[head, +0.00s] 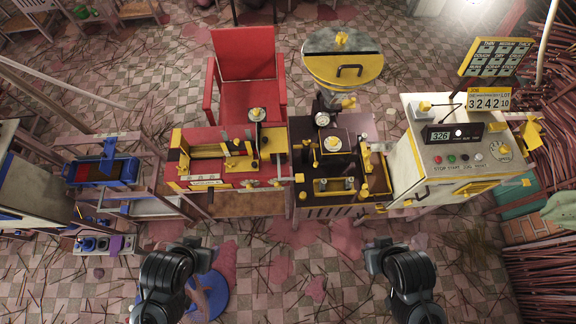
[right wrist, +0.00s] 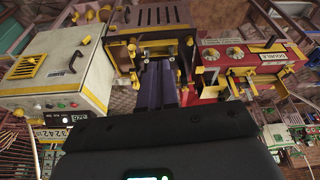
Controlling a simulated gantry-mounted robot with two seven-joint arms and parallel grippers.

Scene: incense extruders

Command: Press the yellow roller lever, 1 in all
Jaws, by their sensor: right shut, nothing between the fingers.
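The dark extruder machine (head: 345,135) stands at centre right with several yellow levers and knobs; one upright yellow lever (head: 364,189) is at its front right. I cannot tell for certain which part is the roller lever. In the right wrist view the machine's yellow frame (right wrist: 152,49) shows beyond the fingers. My right gripper (head: 376,250) is in front of this machine, apart from it; its fingers (right wrist: 162,84) look shut and empty in the right wrist view. My left gripper (head: 203,256) is in front of the red machine, touching nothing; its fingers are too small to judge.
A red and yellow machine (head: 190,170) with a red chair (head: 245,65) behind it stands left of centre. A white control cabinet (head: 425,180) with buttons and displays stands at the right. A blue machine (head: 100,172) is at the left. The tiled floor in front is strewn with sticks.

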